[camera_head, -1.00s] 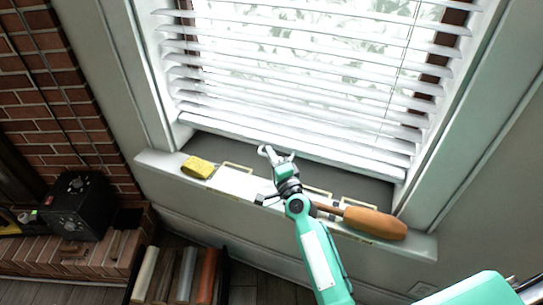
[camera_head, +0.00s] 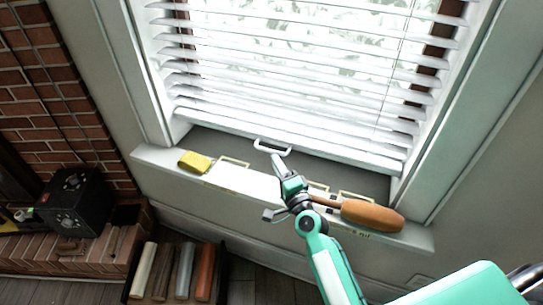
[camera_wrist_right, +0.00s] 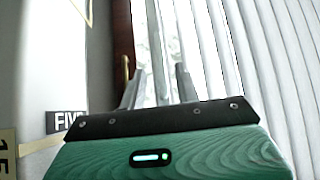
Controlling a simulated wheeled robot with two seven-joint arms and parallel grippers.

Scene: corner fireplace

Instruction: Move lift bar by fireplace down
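The lift bar (camera_head: 272,147) is a small white handle on the bottom rail of the white window blind (camera_head: 300,95). The blind hangs low, with its bottom rail close above the sill. My right gripper (camera_head: 277,160) is just below the lift bar in the head view, its tip close to the bar; I cannot tell whether they touch. In the right wrist view my right gripper (camera_wrist_right: 158,88) has its two fingers apart, pointing at the blind slats (camera_wrist_right: 240,50). Nothing is clearly held between them. My left gripper is not in view.
On the window sill (camera_head: 150,158) lie a yellow sponge (camera_head: 195,162) and an orange-brown handled tool (camera_head: 372,215), right beside my right wrist. Marked outlines are on the sill. A black box (camera_head: 72,200) stands on the brick hearth. A crate of logs (camera_head: 206,270) is below.

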